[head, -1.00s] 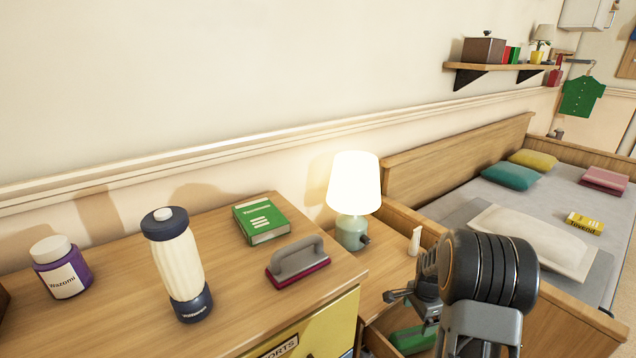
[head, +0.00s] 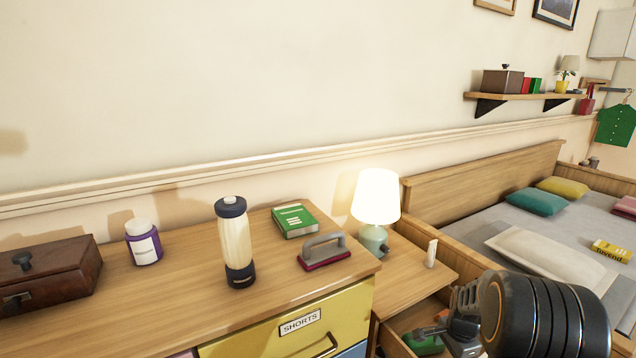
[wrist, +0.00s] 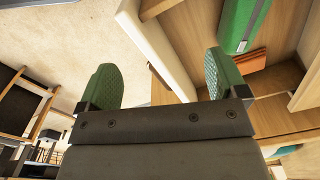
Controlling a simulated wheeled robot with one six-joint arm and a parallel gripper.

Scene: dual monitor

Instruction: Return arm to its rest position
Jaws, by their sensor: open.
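My arm shows at the lower right of the head view, in front of the bed and the nightstand. My gripper (wrist: 160,85) fills the lower middle of the wrist view, with two green textured fingers set wide apart and nothing between them. Beyond the fingers are a pale floor, a light edge and an open wooden drawer (wrist: 200,30). A green object (wrist: 240,22) lies in that drawer. In the head view the drawer (head: 400,325) holds a green thing (head: 424,343), partly hidden by my arm.
A dresser (head: 170,310) carries a wooden box (head: 50,280), a purple jar (head: 143,243), a bottle (head: 235,242), a green book (head: 295,220) and a grey-handled brush (head: 324,252). A lit lamp (head: 376,205) and a white tube (head: 431,253) stand on the nightstand. The bed (head: 480,235) is at right.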

